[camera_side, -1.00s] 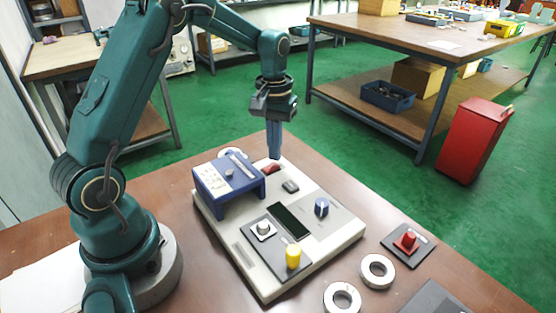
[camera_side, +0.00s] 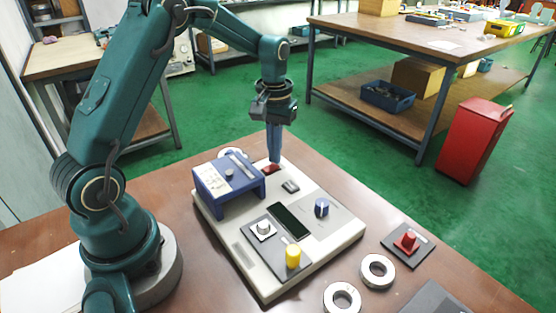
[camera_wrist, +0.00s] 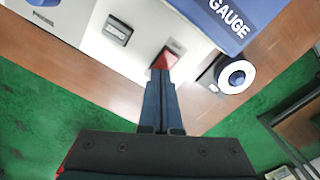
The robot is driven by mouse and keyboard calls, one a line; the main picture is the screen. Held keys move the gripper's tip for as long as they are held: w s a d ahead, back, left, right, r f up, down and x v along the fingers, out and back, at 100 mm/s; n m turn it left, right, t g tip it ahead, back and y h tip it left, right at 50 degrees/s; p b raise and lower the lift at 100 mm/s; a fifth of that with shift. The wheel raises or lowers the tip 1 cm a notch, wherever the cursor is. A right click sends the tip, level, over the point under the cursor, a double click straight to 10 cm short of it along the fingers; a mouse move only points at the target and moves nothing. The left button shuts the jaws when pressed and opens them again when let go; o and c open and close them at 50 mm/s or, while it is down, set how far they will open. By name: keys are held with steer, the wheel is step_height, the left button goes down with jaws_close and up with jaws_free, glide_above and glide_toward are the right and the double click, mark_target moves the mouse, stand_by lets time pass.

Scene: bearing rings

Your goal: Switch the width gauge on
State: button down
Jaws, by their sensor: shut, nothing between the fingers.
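The width gauge is a pale flat console (camera_side: 333,237) on the brown table, with a blue block (camera_side: 218,181) at its back left. In the wrist view this blue block (camera_wrist: 232,14) reads "GAUGE". A red rocker switch (camera_side: 268,168) sits at the console's back corner; it also shows in the wrist view (camera_wrist: 175,58). My gripper (camera_side: 275,160) is shut and empty, pointing down. Its fingertips (camera_wrist: 162,73) are at the red switch and cover part of it. I cannot tell whether they touch it or which way the switch is tipped.
On the console are a dark display (camera_side: 290,221), a blue knob (camera_side: 322,207), a small grey part (camera_side: 290,186) and a yellow cylinder (camera_side: 293,256). Two metal rings (camera_side: 377,271) (camera_side: 342,299) and a red-knobbed plate (camera_side: 407,244) lie at the right.

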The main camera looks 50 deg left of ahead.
steer(key=shift+f, duration=0.55)
stand_by(0.4)
steer(key=shift+r, duration=3.55)
